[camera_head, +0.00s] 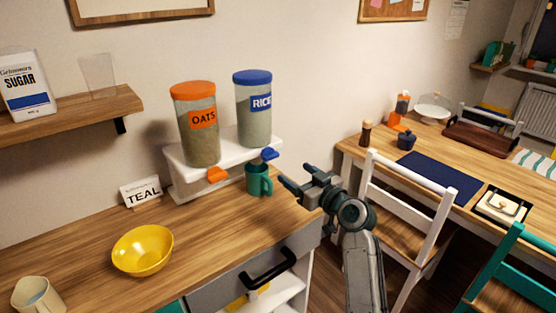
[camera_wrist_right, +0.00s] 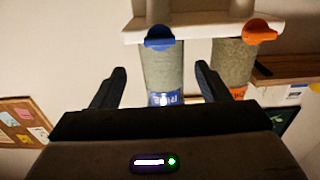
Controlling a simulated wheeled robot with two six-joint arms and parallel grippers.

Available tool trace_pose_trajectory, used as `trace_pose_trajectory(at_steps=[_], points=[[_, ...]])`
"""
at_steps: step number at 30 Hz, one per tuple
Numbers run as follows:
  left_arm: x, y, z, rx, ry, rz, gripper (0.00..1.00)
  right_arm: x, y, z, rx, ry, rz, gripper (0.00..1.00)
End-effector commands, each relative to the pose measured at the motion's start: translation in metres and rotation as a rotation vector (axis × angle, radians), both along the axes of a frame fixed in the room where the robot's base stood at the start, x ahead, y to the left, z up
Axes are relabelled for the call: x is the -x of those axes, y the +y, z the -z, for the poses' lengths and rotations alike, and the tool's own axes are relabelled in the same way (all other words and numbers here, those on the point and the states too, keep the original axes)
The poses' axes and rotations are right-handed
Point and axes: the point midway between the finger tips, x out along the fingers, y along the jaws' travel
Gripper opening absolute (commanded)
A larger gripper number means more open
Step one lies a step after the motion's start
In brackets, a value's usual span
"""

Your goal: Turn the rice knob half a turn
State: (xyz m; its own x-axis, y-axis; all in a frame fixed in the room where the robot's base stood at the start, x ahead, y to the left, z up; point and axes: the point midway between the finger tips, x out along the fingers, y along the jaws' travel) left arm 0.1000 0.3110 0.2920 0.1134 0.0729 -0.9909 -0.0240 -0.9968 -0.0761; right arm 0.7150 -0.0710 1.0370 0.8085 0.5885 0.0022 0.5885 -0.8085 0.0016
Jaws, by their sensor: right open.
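The rice dispenser (camera_head: 254,115), a clear canister with a blue lid and a "RICE" label, stands on a white stand (camera_head: 186,178). Its blue rice knob (camera_head: 269,154) sticks out low at the front; it also shows in the right wrist view (camera_wrist_right: 160,38). A teal mug (camera_head: 258,181) stands below the knob. My right gripper (camera_head: 296,178) is open and empty, to the right of the mug and apart from the knob. In the right wrist view, the knob lies beyond and between the fingers (camera_wrist_right: 160,68). My left gripper is not in view.
The oats dispenser (camera_head: 202,145) with its orange knob (camera_head: 218,175) stands left of the rice. A white chair (camera_head: 412,226) stands to the right.

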Motion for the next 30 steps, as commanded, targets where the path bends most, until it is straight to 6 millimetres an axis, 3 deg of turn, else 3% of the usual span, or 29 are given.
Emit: trace_pose_trajectory(at_steps=[6, 15, 29, 30], points=[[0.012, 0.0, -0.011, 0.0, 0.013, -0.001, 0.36, -0.032, 0.024, -0.003, -0.002, 0.004, -0.001, 0.69], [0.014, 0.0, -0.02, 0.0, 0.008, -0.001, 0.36, -0.069, 0.05, -0.001, 0.0, 0.003, 0.0, 0.69], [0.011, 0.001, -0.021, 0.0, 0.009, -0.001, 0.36, -0.079, 0.058, 0.001, 0.0, 0.002, 0.001, 0.69], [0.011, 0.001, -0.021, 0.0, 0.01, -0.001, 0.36, -0.079, 0.058, 0.001, 0.0, 0.002, 0.001, 0.65]])
